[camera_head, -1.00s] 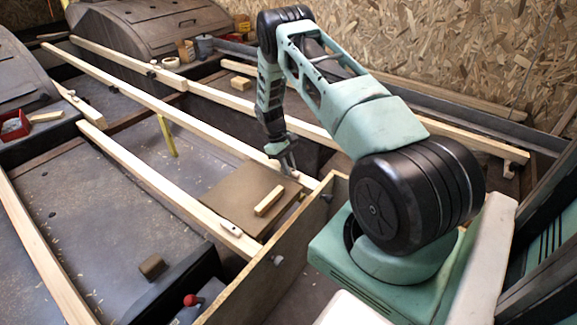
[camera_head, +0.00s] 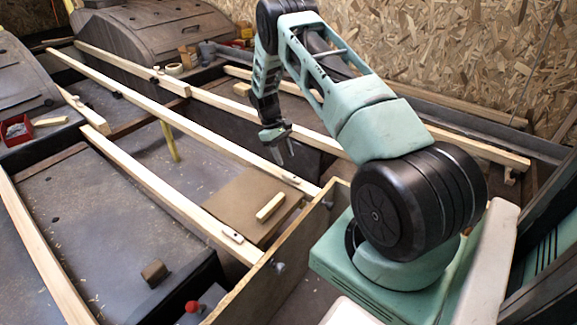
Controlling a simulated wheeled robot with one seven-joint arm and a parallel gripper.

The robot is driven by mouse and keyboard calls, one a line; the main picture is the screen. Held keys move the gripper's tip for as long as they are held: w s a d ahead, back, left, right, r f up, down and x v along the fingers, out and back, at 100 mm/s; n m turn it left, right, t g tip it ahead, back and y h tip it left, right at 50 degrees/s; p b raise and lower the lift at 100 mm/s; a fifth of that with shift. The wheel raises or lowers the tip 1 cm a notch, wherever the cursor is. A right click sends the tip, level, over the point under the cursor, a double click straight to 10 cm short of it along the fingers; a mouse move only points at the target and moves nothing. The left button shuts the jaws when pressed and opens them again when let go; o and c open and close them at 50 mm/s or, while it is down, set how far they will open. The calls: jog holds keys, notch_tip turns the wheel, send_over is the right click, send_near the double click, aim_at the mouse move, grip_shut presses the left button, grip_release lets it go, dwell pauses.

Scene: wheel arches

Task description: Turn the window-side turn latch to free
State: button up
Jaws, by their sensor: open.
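Two small turn latches sit on the pale wooden rails near the front board. One latch (camera_head: 291,179) is on the far rail, and the other latch (camera_head: 232,235) is on the nearer rail. Both look roughly lined up with their rails, though they are small in this view. I cannot tell from the picture which one is the window-side latch. My gripper (camera_head: 283,156) is open and empty, with its fingers pointing down. It hangs above and a little left of the far latch, apart from it.
A brown panel (camera_head: 228,205) with a loose wood block (camera_head: 270,207) lies between the rails. The front board (camera_head: 290,245) carries metal knobs. A red-knobbed lever (camera_head: 193,306) and a brown block (camera_head: 154,272) are at the front. Wheel arches (camera_head: 155,30) stand behind.

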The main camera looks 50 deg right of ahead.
jog(key=p+v, duration=0.1)
jog(key=v, duration=0.9)
jog(key=s+a+r+n+t, duration=0.15)
jog(key=a+r, duration=0.35)
jog(key=a, duration=0.6)
jog(key=s+a+r+n, duration=0.15)
jog(key=a+r, duration=0.25)
jog(key=a, duration=0.6)
jog(key=s+a+r+t, duration=0.15)
jog(key=a+r, duration=0.35)
jog(key=a, duration=0.6)
jog(key=s+a+r+n+y, duration=0.15)
jog(key=s+a+r, duration=0.25)
jog(key=s+a, duration=0.8)
jog(key=s+n+t, duration=0.2)
jog(key=s+n, duration=0.1)
jog(key=s, duration=1.3)
notch_tip(320, 180, up, 21)
jog(key=p, duration=2.1)
jog(key=shift+a+m, duration=0.35)
jog(key=shift+a, duration=0.1)
